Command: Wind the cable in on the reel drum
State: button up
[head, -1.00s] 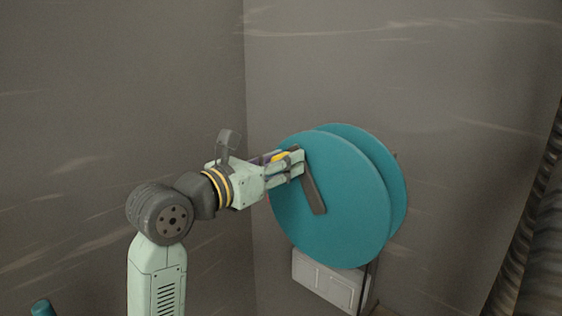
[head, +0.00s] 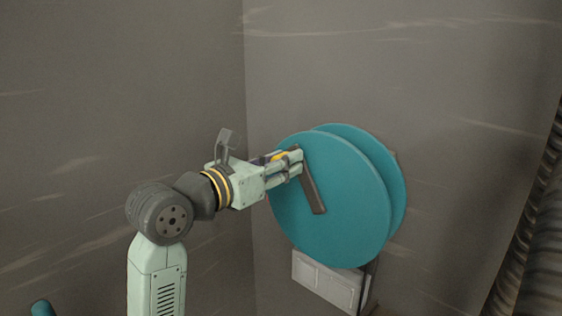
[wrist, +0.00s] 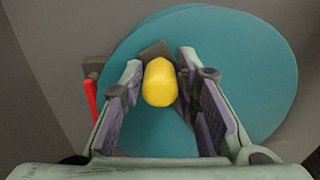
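The teal reel drum (head: 345,225) stands upright by the wall, with two round flanges. A dark crank arm (head: 313,190) lies across its near face and carries a yellow knob (head: 279,157). My gripper (head: 290,163) is at the upper left of the near flange, its fingers on either side of the knob. In the wrist view the knob (wrist: 160,84) sits between the two fingers, with a narrow gap showing beside it, so my gripper (wrist: 160,68) looks open around it. The drum (wrist: 245,60) fills the background there. I cannot make out the cable.
A pale box (head: 325,280) is below the drum. A red bar (wrist: 90,98) shows left of my fingers in the wrist view. A dark ribbed shape (head: 535,220) stands at the far right. A teal object (head: 42,308) shows at the lower left.

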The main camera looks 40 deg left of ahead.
jog(key=shift+a+f, duration=0.1)
jog(key=a+f+b, duration=0.2)
jog(key=a+f, duration=0.1)
jog(key=shift+w+a, duration=0.1)
jog(key=shift+f, duration=0.1)
jog(key=f+b, duration=0.1)
jog(key=a+f+b, duration=0.1)
jog(key=f, duration=0.1)
jog(key=f+b, duration=0.1)
jog(key=shift+a+f+b, duration=0.2)
jog(key=shift+a+b, duration=0.05)
jog(key=shift+b, duration=0.15)
